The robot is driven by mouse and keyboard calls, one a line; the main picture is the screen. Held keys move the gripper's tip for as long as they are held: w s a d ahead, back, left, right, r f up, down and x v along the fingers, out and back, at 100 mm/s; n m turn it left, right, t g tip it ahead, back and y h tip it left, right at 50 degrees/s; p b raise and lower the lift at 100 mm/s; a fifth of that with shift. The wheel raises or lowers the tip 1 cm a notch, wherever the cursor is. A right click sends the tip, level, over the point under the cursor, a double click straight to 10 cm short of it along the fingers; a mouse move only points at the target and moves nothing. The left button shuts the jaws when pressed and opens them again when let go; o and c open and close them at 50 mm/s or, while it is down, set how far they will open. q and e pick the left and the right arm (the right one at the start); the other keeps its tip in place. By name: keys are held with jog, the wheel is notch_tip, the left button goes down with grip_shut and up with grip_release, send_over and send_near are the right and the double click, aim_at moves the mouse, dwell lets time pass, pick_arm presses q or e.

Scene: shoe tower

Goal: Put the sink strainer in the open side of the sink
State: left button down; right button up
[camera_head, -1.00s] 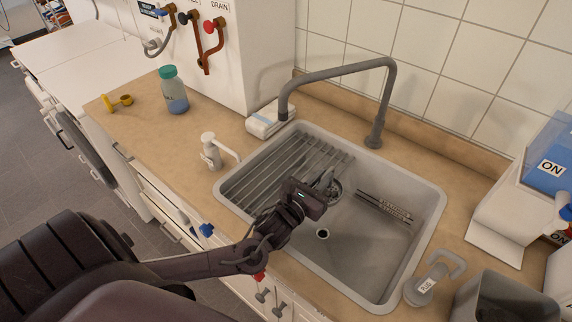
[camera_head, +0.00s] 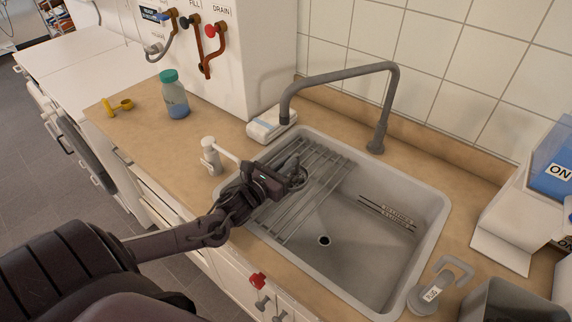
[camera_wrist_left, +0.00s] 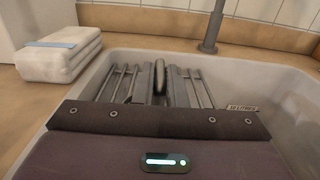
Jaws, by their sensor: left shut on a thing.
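The grey sink (camera_head: 432,235) has a slatted rack (camera_head: 318,195) over its left part. Its right side is open, with a small dark drain hole (camera_head: 323,240) in the bare floor. My left gripper (camera_head: 291,172) is shut on the sink strainer (camera_head: 299,179), a small round dark piece, and holds it over the rack. In the left wrist view the strainer (camera_wrist_left: 160,76) shows nearly edge-on between the fingers, with the rack slats behind it. The gripper partly hides the strainer. My right gripper is not in view.
A grey faucet (camera_head: 378,138) arches over the back of the sink. A white dispenser (camera_head: 210,155) and a folded white cloth (camera_head: 271,122) stand by its left side. A grey plug (camera_head: 427,296) lies at the front right. A bottle (camera_head: 174,95) stands far left.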

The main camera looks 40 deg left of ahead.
pick_arm(q)
jog(key=shift+d+f, duration=0.1)
jog(key=c, duration=1.5)
grip_release()
